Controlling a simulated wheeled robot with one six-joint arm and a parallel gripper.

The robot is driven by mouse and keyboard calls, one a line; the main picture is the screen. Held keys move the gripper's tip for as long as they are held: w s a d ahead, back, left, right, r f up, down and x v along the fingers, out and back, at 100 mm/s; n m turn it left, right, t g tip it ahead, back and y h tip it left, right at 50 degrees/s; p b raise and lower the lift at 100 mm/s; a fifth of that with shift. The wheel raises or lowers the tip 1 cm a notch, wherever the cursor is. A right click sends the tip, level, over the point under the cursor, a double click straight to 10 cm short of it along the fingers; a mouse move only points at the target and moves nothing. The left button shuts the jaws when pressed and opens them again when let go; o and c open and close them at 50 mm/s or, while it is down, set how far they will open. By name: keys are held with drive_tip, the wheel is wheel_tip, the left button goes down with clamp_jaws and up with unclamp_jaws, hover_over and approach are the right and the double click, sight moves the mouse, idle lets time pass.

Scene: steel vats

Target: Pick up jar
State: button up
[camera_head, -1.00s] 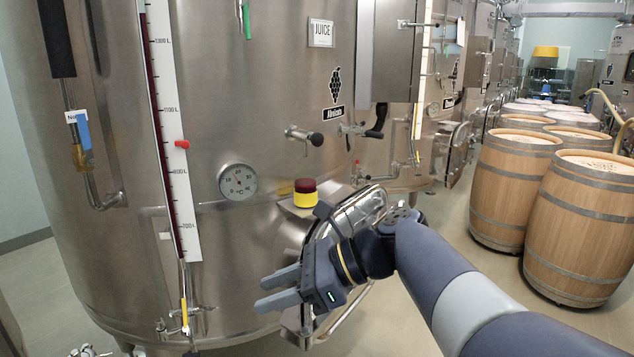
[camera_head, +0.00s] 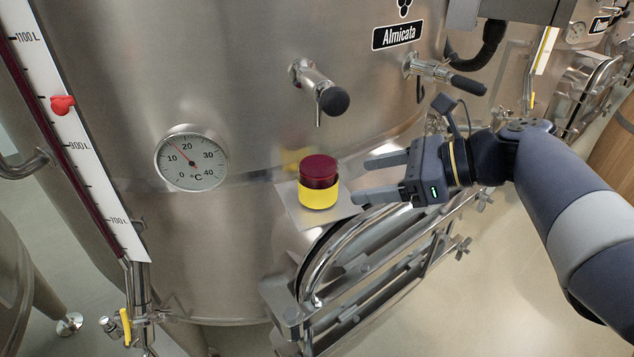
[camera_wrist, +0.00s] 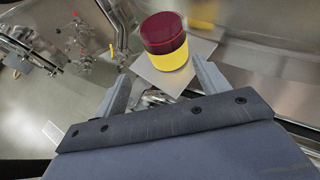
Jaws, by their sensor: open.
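The jar (camera_head: 319,183) has a dark red top and a yellow lower part. It stands upright on a small metal plate (camera_head: 294,208) against the front of the steel vat. My gripper (camera_head: 362,177) is open, just right of the jar in the head view, with its fingers pointing left toward it. A gap shows between the fingertips and the jar. In the wrist view the jar (camera_wrist: 166,44) is at the top, ahead of and roughly between the two open fingers (camera_wrist: 165,85). Nothing is between the fingers.
The vat (camera_head: 245,90) fills the background, with a dial thermometer (camera_head: 191,158) left of the jar. A valve with a black knob (camera_head: 333,100) juts out above the jar. A steel hatch frame (camera_head: 345,290) with bars lies below the plate.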

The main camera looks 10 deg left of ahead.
sight(335, 182)
drive_tip(key=x, duration=0.5)
drive_tip(key=shift+w, duration=0.35)
drive_tip(key=shift+p+x, duration=0.7)
drive_tip(key=shift+x, duration=2.1)
drive_tip(key=shift+w+r, duration=0.15)
drive_tip(key=shift+r, duration=0.05)
drive_tip(key=shift+c, duration=0.3)
drive_tip(key=c, duration=1)
drive_tip(key=shift+c, duration=0.2)
drive_tip(key=shift+r, duration=0.25)
